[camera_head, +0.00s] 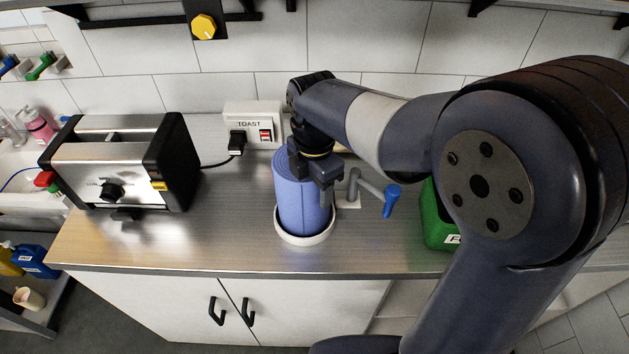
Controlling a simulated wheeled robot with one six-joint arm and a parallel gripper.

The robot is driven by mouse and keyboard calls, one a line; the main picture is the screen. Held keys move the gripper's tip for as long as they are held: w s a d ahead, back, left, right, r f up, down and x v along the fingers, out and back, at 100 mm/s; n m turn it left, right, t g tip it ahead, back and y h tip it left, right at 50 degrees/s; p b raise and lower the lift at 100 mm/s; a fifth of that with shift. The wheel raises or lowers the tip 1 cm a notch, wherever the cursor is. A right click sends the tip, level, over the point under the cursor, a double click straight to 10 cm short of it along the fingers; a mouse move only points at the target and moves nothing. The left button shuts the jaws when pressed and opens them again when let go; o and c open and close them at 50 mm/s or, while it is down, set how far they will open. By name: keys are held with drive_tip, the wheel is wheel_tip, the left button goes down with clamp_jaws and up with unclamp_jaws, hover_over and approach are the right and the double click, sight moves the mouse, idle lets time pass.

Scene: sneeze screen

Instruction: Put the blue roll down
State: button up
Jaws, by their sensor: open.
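The blue roll (300,205) stands upright on a round white base (306,239) on the metal counter, in the middle of the head view. My gripper (314,178) is at the top of the roll, pointing down, with its jaws open. One finger shows in front of the roll's upper right side. The other finger is partly hidden, and I cannot tell whether either touches the roll. The roll's top is partly covered by my gripper.
A toaster (125,165) stands at the left, its cord running to a socket (254,124) labelled TOAST. A blue-handled lever (390,200) is close right of the roll. A green box (437,218) is partly behind my arm. Counter between toaster and roll is clear.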

wheel_tip(320, 180, up, 12)
drive_tip(key=shift+r, duration=0.2)
idle(0.4)
wheel_tip(320, 180, down, 9)
drive_tip(key=shift+f, duration=0.2)
idle(0.7)
